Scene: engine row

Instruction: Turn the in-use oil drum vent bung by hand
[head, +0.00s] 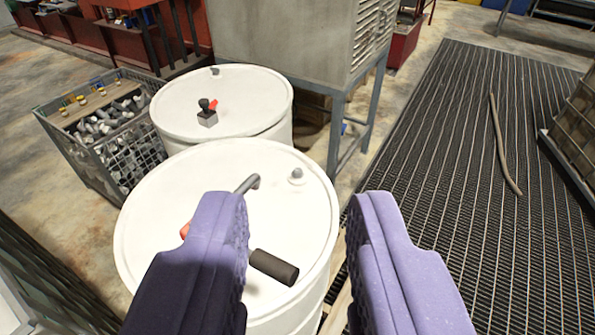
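My gripper (298,212) is open, with two purple fingers spread over the near white drum (150,215). Nothing is between the fingertips. A small grey bung (297,176) stands on the drum's lid near its far right edge, beyond and between the fingertips. A bent grey pipe (246,184), a black cylindrical grip (273,267) and a bit of red (185,230) show around the left finger, which hides what joins them. A second white drum (175,110) behind has a small grey cap (215,71) at its far edge.
The rear drum carries a grey block with a black knob (206,105) and red part. A wire basket of parts (122,145) stands left, and a grey cabinet on legs (285,40) behind. Dark grating with a hose (502,145) lies right, mostly clear.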

